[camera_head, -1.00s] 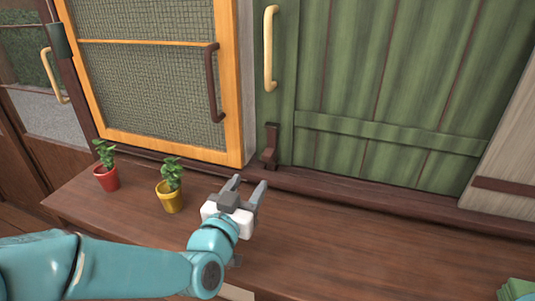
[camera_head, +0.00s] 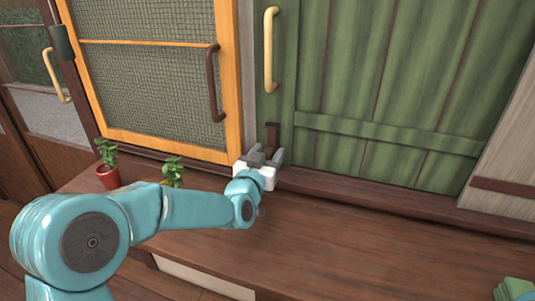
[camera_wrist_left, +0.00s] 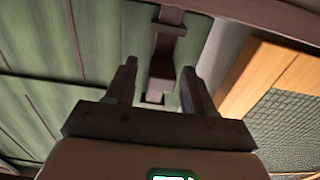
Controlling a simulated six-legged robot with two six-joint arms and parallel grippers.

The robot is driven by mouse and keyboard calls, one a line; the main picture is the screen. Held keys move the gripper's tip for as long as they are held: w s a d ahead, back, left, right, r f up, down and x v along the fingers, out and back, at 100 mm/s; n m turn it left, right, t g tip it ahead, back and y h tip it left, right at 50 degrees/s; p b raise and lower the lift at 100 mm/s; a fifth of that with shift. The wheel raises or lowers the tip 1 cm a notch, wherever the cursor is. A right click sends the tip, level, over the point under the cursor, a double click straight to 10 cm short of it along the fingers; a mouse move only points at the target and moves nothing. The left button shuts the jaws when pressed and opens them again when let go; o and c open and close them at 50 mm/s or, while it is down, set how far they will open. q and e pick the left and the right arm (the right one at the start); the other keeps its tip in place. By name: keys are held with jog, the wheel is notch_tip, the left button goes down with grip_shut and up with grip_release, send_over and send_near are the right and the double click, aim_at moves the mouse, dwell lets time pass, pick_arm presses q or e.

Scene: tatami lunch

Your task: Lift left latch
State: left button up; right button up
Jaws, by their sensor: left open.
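The left latch is a dark brown wooden piece (camera_head: 272,134) at the lower left edge of the green shutter (camera_head: 380,80). In the head view its lower part is hidden behind my left gripper. My left gripper (camera_head: 265,156) is open at the latch, with its fingers pointing toward the shutter. In the left wrist view the latch (camera_wrist_left: 163,75) shows between the two open fingers (camera_wrist_left: 160,85), with a gap on each side. I cannot tell whether the fingers reach past it in depth. My right gripper is not in view.
An orange-framed mesh screen door (camera_head: 235,80) with a brown handle (camera_head: 214,85) stands left of the shutter. A cream handle (camera_head: 270,50) is above the latch. A red pot (camera_head: 108,177) and a plant (camera_head: 173,172) stand behind my left arm. The wooden ledge (camera_head: 370,240) to the right is mostly clear.

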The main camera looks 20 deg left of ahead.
aim_at(271, 136)
pick_arm(q)
grip_shut()
notch_tip(271, 136, up, 4)
jog(key=shift+f+p, duration=0.15)
jog(key=shift+p, duration=0.55)
grip_release()
